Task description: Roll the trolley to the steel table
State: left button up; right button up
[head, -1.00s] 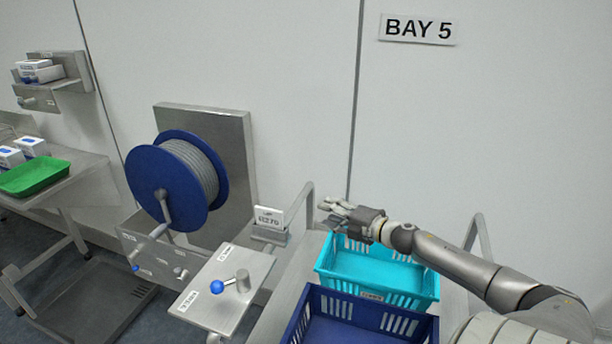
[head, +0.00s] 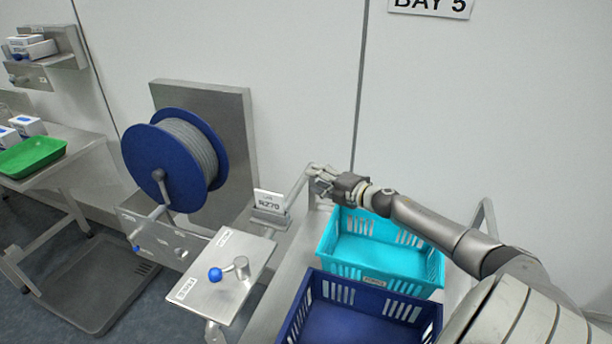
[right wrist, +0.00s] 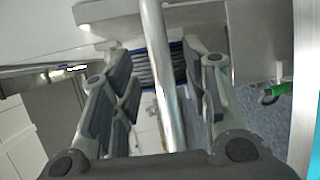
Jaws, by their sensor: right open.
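The trolley (head: 290,268) stands in front of me with a turquoise crate (head: 385,235) and a dark blue crate (head: 365,327) on it. Its bent grey tube handle (head: 298,188) rises at the left end, beside a number sign. My right gripper (head: 322,182) is at the top of this handle. In the right wrist view my gripper (right wrist: 160,72) is open, with the handle tube (right wrist: 160,60) running between its fingers; I cannot tell whether they touch it. A steel table (head: 75,152) is at the far left with a green tray (head: 32,156). My left gripper is not in view.
A blue cable reel (head: 165,160) is mounted on a steel panel at the wall. A steel plate with a blue-knobbed lever (head: 228,270) stands close left of the trolley. White boxes (head: 27,125) are on the table. The wall is close behind the trolley.

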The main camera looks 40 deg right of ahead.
jog(key=shift+w+a+f, duration=0.1)
jog(key=shift+w+f, duration=0.05)
jog(key=shift+w, duration=0.7)
jog(key=shift+w+a+f, duration=0.1)
jog(key=shift+w+f, duration=0.1)
jog(key=shift+w, duration=0.65)
jog(key=shift+w+f, duration=0.15)
jog(key=shift+w, duration=0.7)
grip_shut()
